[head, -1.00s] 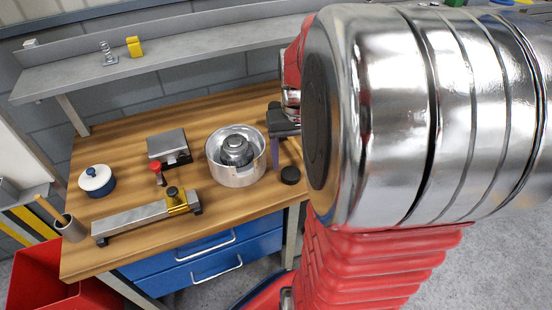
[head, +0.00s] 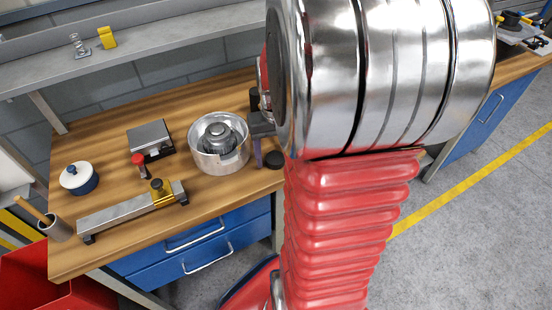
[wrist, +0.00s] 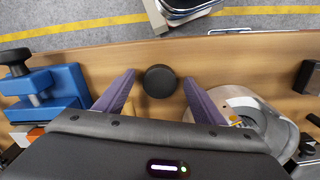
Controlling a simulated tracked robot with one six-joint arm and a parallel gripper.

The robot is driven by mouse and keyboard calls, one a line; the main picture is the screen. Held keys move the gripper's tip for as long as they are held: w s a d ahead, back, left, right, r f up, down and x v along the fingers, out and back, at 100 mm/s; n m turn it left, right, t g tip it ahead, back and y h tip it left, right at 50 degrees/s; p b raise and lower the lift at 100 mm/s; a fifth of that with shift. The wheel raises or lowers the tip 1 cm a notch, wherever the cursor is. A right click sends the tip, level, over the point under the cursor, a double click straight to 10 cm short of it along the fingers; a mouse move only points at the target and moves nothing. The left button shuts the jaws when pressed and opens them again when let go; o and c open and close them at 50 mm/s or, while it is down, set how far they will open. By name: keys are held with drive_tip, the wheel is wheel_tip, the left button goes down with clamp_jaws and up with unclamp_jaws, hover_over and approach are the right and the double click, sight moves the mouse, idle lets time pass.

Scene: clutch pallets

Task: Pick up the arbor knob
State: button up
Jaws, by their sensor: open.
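A round black knob (wrist: 160,81), apparently the arbor knob, sits on the wooden bench near its front edge. It also shows in the head view (head: 274,160), right of the silver bowl. My gripper (wrist: 158,78) is open, with its two purple fingers spread either side of the knob in the wrist view. Neither finger visibly touches it. In the head view my arm hides most of the gripper. How high the fingers are above the bench is hard to tell.
A silver bowl-like housing (head: 205,163) stands close by my right finger in the wrist view. A blue vise (wrist: 58,90) stands to the left there. A steel bar with a gold clamp (head: 162,193), a scale-like block (head: 150,136) and a white-blue pot (head: 79,178) occupy the bench's left.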

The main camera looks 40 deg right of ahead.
sight(276, 159)
drive_tip(key=shift+c, duration=0.2)
drive_tip(key=c, duration=1.2)
drive_tip(key=shift+r, duration=0.15)
wheel_tip(276, 159, up, 10)
idle(0.7)
